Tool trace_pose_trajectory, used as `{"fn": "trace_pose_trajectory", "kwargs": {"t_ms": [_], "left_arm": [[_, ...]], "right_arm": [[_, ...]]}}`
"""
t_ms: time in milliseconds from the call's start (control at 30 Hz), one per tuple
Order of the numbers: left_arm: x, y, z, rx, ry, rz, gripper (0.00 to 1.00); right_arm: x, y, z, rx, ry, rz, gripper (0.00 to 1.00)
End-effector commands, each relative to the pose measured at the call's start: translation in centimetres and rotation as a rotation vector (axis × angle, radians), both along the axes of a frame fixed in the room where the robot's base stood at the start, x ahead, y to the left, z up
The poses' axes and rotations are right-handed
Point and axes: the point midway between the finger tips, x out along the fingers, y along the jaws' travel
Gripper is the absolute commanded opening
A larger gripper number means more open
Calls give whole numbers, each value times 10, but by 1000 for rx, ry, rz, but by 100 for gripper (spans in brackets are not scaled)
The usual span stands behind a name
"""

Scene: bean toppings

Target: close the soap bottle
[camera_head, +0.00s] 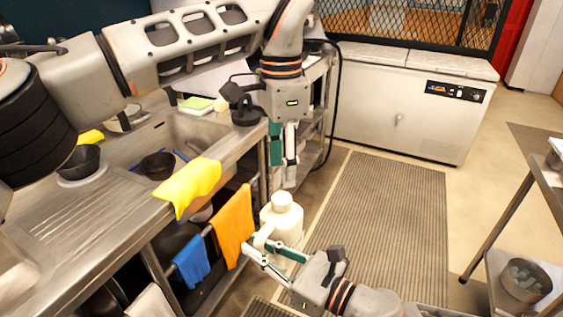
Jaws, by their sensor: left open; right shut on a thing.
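A cream-white soap bottle (288,222) with a white cap (282,201) on top stands upright in the lower middle of the head view. My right gripper (262,243) is shut around the bottle's lower part, and its fingers hide some of it. The bottle appears to be held in front of the sink counter. My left gripper (284,172) points down above the bottle, open and empty, a little apart from the cap. I cannot tell whether the cap is fully seated.
The steel sink counter (75,230) is at left, with a yellow cloth (190,187) over its edge. Orange (233,226) and blue (192,262) cloths hang below. A white chest freezer (400,100) stands behind. A ribbed mat (390,220) lies on open floor. A steel shelf with a pot (526,281) is at right.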

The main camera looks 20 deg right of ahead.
Motion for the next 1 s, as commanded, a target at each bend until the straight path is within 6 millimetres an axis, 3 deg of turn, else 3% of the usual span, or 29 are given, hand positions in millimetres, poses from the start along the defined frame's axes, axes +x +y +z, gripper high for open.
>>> {"fn": "trace_pose_trajectory", "kwargs": {"t_ms": [267,700,1000], "left_arm": [[-1,0,-12,1,3,-3,42],[-1,0,-71,0,2,-2,42],[-1,0,-80,0,0,-2,42]], "right_arm": [[0,0,2,0,-5,0,0],[0,0,2,1,-6,0,0],[0,0,3,1,-6,0,0]]}}
